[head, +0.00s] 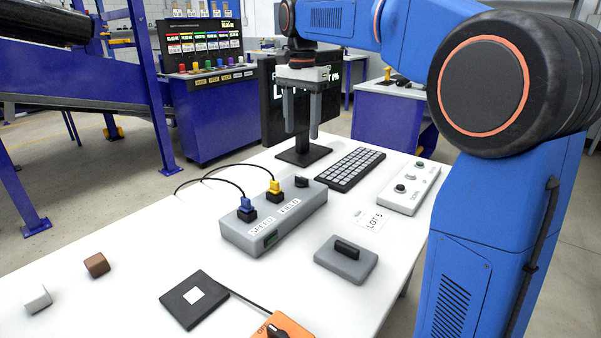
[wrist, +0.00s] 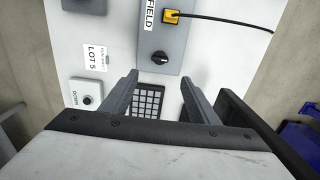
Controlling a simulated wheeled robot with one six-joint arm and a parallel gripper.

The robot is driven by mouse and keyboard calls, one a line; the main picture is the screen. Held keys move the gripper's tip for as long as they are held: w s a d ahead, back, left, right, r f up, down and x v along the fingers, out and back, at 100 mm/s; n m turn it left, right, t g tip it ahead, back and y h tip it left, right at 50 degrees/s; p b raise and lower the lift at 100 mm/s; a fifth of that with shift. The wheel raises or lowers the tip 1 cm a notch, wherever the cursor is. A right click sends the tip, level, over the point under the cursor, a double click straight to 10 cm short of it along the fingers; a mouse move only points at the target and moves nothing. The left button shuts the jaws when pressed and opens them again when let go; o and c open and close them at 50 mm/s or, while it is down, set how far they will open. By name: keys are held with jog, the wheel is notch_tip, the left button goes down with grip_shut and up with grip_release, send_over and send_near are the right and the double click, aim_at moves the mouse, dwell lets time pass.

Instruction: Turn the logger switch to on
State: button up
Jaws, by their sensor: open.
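No label reading "logger" is legible. A black rotary knob (head: 302,182) sits at the far right end of the grey box (head: 240,235). The knob also shows in the wrist view (wrist: 160,58), with a pale pointer mark. A second black knob (head: 277,330) is on an orange box (head: 262,322) at the bottom edge of the head view, partly cut off, with lettering partly visible beside it. My gripper (head: 302,132) is open and empty, pointing down above the table near the monitor. In the wrist view its fingertips (wrist: 159,80) are spread on either side below the knob.
The grey box carries blue (head: 246,205) and yellow (head: 274,186) cabled plugs. A keyboard (head: 348,169), monitor (head: 268,100), white button box (head: 412,187) and grey block with black handle (head: 346,262) stand nearby. A black pad (head: 176,302) and two small blocks lie at the left.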

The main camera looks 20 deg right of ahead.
aim_at(301, 181)
notch_tip(301, 181, down, 15)
jog(key=shift+r, duration=0.15)
dwell(0.4)
jog(key=c, duration=1.1)
